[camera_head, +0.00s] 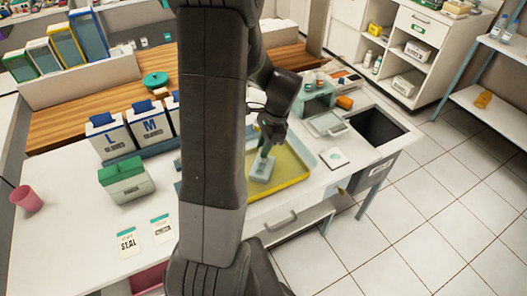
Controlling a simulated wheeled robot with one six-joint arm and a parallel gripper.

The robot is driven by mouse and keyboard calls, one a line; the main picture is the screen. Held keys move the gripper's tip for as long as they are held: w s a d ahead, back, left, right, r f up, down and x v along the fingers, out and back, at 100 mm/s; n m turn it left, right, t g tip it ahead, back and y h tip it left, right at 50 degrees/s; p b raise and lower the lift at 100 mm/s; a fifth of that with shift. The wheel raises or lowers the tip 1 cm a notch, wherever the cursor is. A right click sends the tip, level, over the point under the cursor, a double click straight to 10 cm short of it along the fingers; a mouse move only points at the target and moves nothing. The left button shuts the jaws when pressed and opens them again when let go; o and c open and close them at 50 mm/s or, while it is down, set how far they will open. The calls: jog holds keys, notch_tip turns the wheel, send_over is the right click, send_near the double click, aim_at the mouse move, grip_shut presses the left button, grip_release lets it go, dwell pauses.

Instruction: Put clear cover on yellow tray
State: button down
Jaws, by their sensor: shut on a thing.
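The yellow tray (291,181) lies on the white worktop, partly hidden on its left by my arm. My gripper (266,148) points down over the tray's left part. It is shut on a small pale blue block-like thing (262,171), which is over or on the tray floor; I cannot tell if they touch. A flat, pale, see-through panel with a raised handle, which looks like the clear cover (327,123), lies on the worktop behind and to the right of the tray, apart from it.
A white card (334,158) lies right of the tray, before a dark open bin (377,127). Glove boxes (112,137), a green-topped box (125,181) and a pink cup (27,199) stand left. A teal shelf unit (315,101) stands behind. Tiled floor is free at right.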

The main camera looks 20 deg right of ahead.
aim_at(274, 153)
jog(key=shift+f, duration=1.4)
jog(key=shift+f, duration=0.1)
jog(key=shift+f, duration=0.15)
jog(key=c, duration=1.2)
grip_release()
jog(key=shift+c, duration=0.2)
jog(key=shift+r, duration=0.4)
jog(key=v, duration=1.1)
jog(key=shift+r, duration=0.35)
